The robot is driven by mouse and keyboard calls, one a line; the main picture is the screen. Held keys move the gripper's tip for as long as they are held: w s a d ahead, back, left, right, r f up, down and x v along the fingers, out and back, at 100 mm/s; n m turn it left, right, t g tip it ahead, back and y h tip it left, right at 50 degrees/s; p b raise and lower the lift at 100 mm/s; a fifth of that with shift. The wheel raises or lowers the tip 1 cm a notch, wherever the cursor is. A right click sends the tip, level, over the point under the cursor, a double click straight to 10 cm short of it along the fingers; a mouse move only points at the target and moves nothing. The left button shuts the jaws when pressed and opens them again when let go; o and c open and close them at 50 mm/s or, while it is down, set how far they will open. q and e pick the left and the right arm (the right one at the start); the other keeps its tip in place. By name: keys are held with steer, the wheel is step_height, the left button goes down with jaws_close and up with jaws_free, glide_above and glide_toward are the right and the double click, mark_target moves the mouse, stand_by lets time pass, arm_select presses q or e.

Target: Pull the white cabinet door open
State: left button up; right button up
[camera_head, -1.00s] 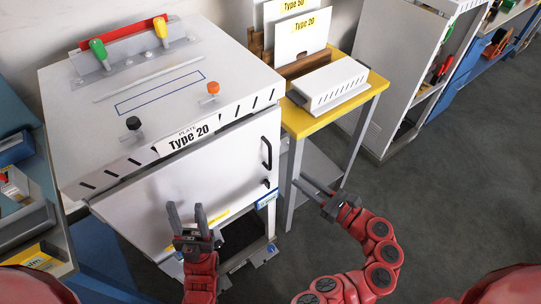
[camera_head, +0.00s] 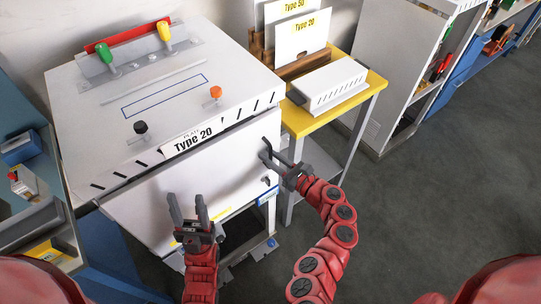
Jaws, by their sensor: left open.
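The white cabinet door (camera_head: 150,195) is the front panel of the large white machine, below its "Type 20" label, and looks closed. Its dark handle (camera_head: 266,144) is at the door's right edge, partly hidden by my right gripper. My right gripper (camera_head: 266,155) has its fingertips at the handle; I cannot tell if they are around it, touching it or shut. My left gripper (camera_head: 186,206) is open and empty, fingers pointing up in front of the lower middle of the door.
A yellow-topped table (camera_head: 365,84) with a white slotted box (camera_head: 328,85) stands right of the machine, close to my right gripper. A small dark latch (camera_head: 267,181) sits below the handle. Grey floor (camera_head: 415,210) is free at the right. A shelf with boxes is at left.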

jaws_close()
stand_by(1.3)
